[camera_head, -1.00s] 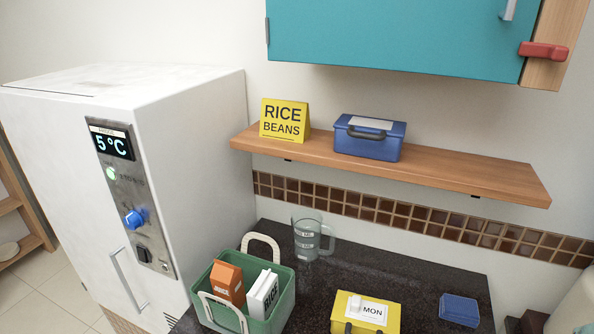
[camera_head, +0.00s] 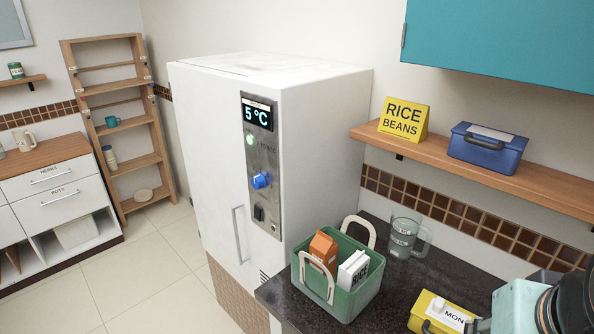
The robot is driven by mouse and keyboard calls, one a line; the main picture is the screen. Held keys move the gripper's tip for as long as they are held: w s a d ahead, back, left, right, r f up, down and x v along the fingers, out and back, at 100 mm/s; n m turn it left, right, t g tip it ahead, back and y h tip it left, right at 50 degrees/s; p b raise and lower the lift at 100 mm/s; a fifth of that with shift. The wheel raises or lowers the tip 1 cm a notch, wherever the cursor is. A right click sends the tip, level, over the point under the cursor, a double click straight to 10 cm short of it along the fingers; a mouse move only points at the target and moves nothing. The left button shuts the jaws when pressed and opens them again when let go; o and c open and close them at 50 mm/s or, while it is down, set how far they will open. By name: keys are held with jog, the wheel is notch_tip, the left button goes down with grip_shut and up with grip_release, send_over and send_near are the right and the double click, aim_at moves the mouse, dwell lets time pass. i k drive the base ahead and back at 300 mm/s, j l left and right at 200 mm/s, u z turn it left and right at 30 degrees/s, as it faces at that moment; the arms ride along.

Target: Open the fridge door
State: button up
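The white fridge (camera_head: 215,150) stands in the middle of the view, left of the dark counter. Its door looks closed. A long vertical silver handle (camera_head: 240,235) is on the lower right part of the door front. A metal panel (camera_head: 262,170) on the fridge carries a display reading 5°C, a green light, a blue knob and a black switch. Part of my arm shows at the lower right edge of the view, over the counter. My gripper's fingers are not in view, so whether it is open or shut does not show.
A green basket (camera_head: 335,299) with an orange carton and a white box stands at the counter's left end, near the fridge. A glass mug (camera_head: 403,236) and a yellow box (camera_head: 437,312) are beside it. Tiled floor (camera_head: 150,260) lies free before the fridge, with drawers (camera_head: 50,190) at left.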

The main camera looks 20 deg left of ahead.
aim_at(207, 101)
jog(key=u, duration=1.25)
